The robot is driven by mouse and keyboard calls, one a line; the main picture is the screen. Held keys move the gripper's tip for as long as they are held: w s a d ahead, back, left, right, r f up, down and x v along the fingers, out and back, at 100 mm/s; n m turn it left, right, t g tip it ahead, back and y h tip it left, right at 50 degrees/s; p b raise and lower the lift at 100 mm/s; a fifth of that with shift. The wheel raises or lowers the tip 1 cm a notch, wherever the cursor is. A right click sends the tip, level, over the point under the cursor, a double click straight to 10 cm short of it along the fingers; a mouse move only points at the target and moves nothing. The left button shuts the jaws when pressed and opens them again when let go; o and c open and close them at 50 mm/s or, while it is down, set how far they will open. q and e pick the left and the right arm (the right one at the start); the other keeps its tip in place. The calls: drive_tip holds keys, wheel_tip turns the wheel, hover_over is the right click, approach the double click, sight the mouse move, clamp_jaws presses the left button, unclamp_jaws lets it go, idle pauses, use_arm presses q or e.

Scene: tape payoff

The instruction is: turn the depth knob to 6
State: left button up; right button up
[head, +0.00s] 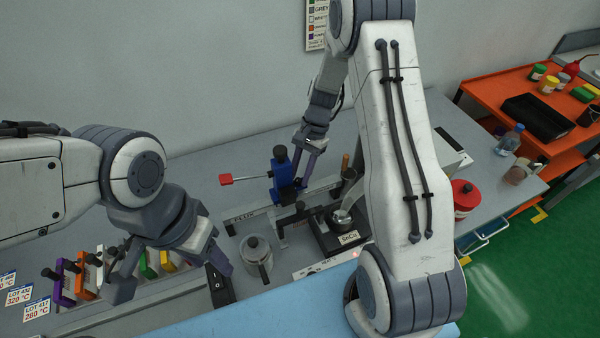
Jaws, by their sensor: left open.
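A blue upright unit (284,176) stands on the grey bench, with a black knob (280,153) on top and a red-tipped lever (226,179) reaching left. I cannot read any scale or depth marking, so the knob's setting does not show. My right gripper (304,166) points down just right of the blue unit, close to it; whether it touches is unclear, and its jaw gap is too small to tell. My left gripper (168,278) is open over the front of the bench, its fingers spread apart, left of a metal lidded pot (256,256).
Coloured clamps (84,274) and lot cards (38,310) lie at left. A red-lidded jar (465,196) is at right. Some bench behind the lever is clear.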

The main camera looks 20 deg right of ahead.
drive_tip(key=b+v, duration=0.2)
drive_tip(key=v, duration=0.8)
drive_tip(key=shift+r, duration=0.25)
drive_tip(key=shift+w, duration=0.1)
